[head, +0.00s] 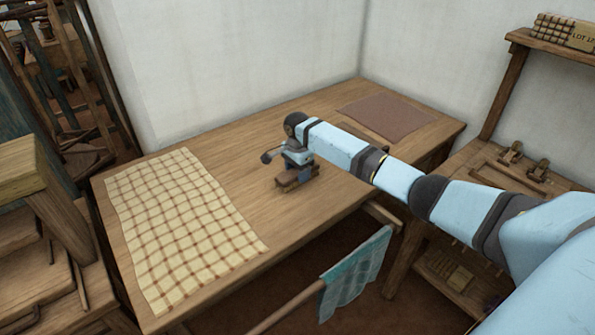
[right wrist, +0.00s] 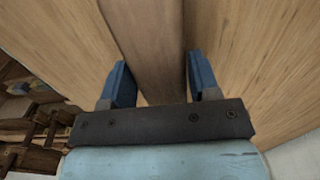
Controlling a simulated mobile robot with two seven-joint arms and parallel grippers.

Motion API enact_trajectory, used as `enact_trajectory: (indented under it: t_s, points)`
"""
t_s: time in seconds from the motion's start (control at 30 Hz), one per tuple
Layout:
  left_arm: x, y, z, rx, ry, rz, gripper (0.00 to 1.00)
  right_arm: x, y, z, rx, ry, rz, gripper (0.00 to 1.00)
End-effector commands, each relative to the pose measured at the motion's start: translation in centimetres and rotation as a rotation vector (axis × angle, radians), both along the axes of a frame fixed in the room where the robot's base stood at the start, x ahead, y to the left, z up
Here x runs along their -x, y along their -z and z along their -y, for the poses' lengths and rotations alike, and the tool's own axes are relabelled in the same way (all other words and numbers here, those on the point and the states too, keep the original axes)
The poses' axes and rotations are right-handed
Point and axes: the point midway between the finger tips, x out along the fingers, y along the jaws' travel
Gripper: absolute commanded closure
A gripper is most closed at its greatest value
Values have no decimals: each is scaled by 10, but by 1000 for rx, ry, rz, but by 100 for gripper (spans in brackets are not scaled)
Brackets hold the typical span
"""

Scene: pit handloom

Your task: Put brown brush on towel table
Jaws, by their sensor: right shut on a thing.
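The brown brush (head: 296,183) is in my right gripper (head: 298,163), over the middle of the wooden towel table (head: 225,170). In the right wrist view the brush (right wrist: 147,45) shows as a long brown block between the two blue fingers of the gripper (right wrist: 160,82). The brush is low, close to the tabletop; I cannot tell whether it touches it. A cream and brown checked towel (head: 180,220) lies flat on the table's left part, apart from the brush. My left gripper is not in view.
A flat brown cloth (head: 388,115) lies at the table's far right. A teal cloth (head: 352,275) hangs on a bar (head: 290,308) by the front edge. A bench with small wooden items (head: 510,153) stands at the right. Bare tabletop surrounds the brush.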

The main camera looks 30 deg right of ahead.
Motion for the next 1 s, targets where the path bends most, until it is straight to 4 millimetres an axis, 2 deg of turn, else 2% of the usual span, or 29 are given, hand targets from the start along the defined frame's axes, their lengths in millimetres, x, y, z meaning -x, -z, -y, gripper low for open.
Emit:
enact_trajectory:
  t_s: [0.1, 0.13, 0.2, 0.23, 0.57, 0.77, 1.0]
  points:
    - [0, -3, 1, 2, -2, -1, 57, 0, 3, 0, 0, 1, -1, 70]
    - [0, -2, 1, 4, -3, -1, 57, 0, 3, 0, 0, 1, -1, 39]
    - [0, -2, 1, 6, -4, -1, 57, 0, 3, 0, 0, 1, -1, 23]
    - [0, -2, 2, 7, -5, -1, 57, 0, 3, 0, 0, 0, -1, 19]
    - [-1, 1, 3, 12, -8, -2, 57, 0, 0, 1, 1, 0, 1, 19]
    - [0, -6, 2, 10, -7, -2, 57, -1, -33, 0, 0, 1, 4, 19]
    - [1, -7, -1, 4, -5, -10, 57, -1, -85, 0, 0, 0, 3, 19]
